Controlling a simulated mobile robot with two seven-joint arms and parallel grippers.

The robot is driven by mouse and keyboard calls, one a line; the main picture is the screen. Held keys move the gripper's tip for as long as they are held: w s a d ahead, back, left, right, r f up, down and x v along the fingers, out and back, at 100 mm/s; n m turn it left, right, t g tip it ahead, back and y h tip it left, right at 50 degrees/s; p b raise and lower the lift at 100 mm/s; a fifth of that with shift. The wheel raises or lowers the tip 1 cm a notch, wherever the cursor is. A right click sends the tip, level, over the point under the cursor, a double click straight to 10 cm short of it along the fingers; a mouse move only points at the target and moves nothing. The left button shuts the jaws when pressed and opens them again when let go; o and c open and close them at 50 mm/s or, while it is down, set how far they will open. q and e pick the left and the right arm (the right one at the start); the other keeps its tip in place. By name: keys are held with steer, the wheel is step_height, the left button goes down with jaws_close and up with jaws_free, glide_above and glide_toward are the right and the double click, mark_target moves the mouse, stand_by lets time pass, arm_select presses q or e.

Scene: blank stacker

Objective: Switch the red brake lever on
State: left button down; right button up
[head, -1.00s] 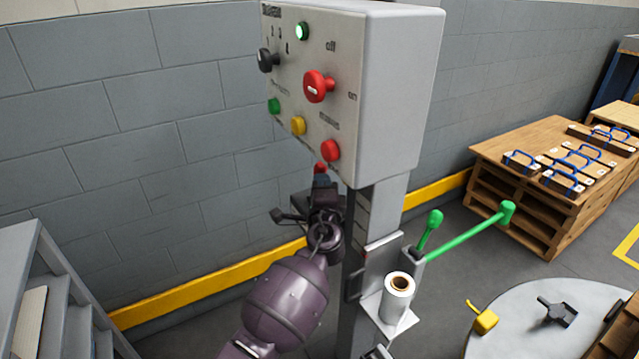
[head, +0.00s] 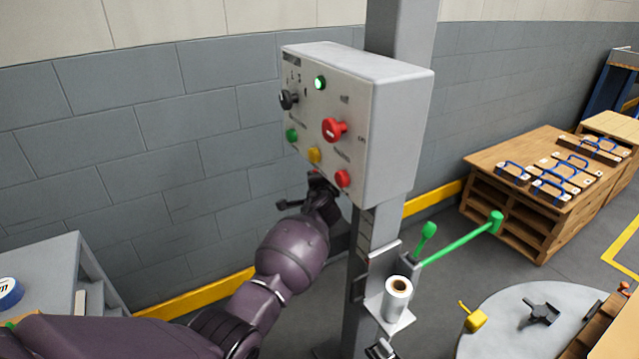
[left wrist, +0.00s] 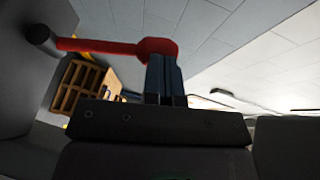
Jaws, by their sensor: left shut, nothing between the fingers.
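A red lever (left wrist: 100,46) runs across the upper left of the left wrist view, from a dark pivot on a grey surface to a rounded red end. My left gripper (left wrist: 162,62) is shut and empty. Its fingertips overlap the rounded end in that view; whether they touch it I cannot tell. In the head view my left gripper (head: 318,182) is just below the front lower edge of the grey control box (head: 402,130), its fingers mostly hidden. My right gripper is not seen.
The box carries a red knob (head: 334,130), a black knob (head: 288,99), a lit green lamp (head: 320,83) and coloured buttons. A wooden bench (head: 530,190) stands right.

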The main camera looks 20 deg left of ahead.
arm_select(q)
steer(key=shift+w+a+f+g+h, duration=0.1)
steer(key=shift+w+a+g+h, duration=0.25)
steer(key=shift+w+a, duration=0.5)
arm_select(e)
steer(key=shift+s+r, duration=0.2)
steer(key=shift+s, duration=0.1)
arm_select(q)
steer(key=shift+s+a, duration=0.15)
steer(key=shift+a, duration=0.05)
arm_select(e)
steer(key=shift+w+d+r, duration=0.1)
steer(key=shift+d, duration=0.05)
arm_select(q)
steer(key=shift+r+p, duration=0.2)
steer(key=shift+p, duration=0.15)
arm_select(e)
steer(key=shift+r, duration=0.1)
